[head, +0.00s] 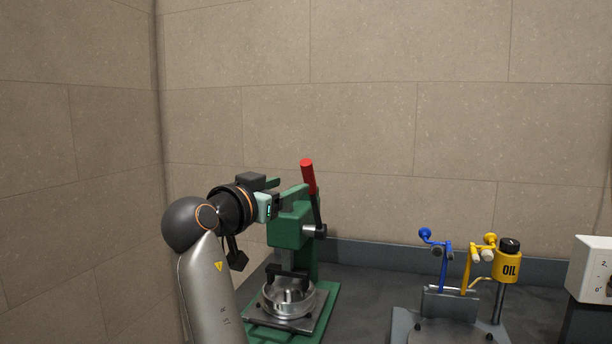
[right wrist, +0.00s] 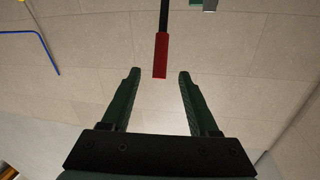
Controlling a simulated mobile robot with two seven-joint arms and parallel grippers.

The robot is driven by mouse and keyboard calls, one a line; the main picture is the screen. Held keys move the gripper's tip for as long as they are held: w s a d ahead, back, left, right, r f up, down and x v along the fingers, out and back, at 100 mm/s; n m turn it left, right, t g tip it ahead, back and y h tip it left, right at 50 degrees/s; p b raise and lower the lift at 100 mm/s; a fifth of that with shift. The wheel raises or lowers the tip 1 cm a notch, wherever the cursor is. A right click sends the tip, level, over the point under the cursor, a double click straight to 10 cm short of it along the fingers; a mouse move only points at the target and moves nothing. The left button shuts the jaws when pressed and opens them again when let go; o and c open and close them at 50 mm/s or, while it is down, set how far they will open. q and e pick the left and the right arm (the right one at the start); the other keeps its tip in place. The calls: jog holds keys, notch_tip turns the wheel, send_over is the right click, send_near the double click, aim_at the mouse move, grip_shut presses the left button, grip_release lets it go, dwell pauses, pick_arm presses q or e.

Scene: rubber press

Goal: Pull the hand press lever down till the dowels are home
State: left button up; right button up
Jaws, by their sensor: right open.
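The hand press (head: 288,230) is green and stands on a green base. Its lever has a red grip (head: 308,176), raised and leaning slightly left, on a dark shaft. A round metal part (head: 288,300) sits on the plate under the ram; small upright pins show in it, but how deep they sit I cannot tell. My right gripper (head: 291,188) is open and empty, its fingertips close to the red grip. In the right wrist view, the end of the red grip (right wrist: 160,58) shows in the gap between the open fingertips (right wrist: 160,73), not clamped. My left gripper is out of view.
To the right stands a grey fixture with a blue lever (head: 441,262) and a yellow lever (head: 473,268). A yellow oil can (head: 509,262) is beside them. A white control box (head: 594,270) is at the far right. Tiled walls close off the back and left.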

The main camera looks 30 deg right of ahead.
aim_at(306, 179)
jog(key=p+x, duration=0.2)
jog(key=x, duration=0.8)
jog(key=shift+a, duration=0.1)
grip_shut()
dwell(1.1)
